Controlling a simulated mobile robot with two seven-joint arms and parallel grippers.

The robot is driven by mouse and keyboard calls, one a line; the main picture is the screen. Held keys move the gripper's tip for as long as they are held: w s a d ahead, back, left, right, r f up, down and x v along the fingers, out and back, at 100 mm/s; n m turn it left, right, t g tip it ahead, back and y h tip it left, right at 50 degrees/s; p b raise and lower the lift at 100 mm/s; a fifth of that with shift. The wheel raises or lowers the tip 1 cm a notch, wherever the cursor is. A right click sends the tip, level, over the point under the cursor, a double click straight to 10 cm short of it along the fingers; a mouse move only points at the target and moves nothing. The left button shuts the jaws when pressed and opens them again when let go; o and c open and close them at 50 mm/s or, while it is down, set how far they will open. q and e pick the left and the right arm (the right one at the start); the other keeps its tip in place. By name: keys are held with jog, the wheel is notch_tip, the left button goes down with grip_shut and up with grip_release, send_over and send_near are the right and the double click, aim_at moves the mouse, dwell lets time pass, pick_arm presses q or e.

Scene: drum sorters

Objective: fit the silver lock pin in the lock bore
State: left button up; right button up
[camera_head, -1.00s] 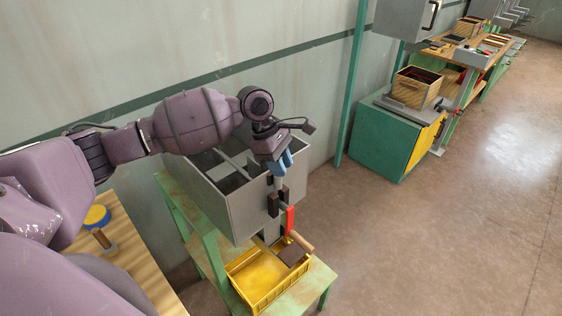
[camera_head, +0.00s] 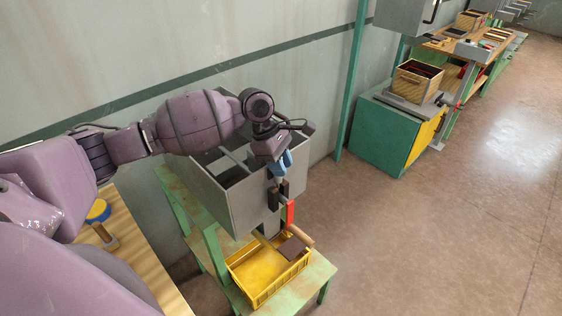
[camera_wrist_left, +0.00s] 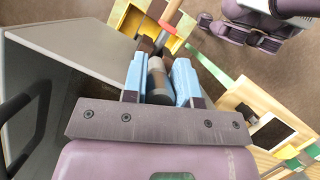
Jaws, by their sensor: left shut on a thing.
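My left gripper (camera_head: 283,162) has light blue fingers shut on a grey metal cylinder, which looks like the silver lock pin (camera_head: 280,180). In the left wrist view, the pin (camera_wrist_left: 156,82) lies between the two blue fingers (camera_wrist_left: 158,78). The gripper is at the front of a grey sorter box (camera_head: 230,195), just above dark blocks (camera_head: 274,199) on its front face. The lock bore is not clearly visible; the gripper and pin cover that area. I cannot tell whether the pin tip is inside it. My right gripper is not in view.
A yellow crate (camera_head: 262,297) on the green stand (camera_head: 312,285) holds a brown block (camera_head: 295,247) by a wooden rod. A wooden table (camera_head: 130,250) is at left. The floor at right is clear.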

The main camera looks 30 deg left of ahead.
pick_arm(q)
jog(key=shift+f, duration=0.25)
jog(key=o, duration=1)
jog(key=shift+r, duration=0.15)
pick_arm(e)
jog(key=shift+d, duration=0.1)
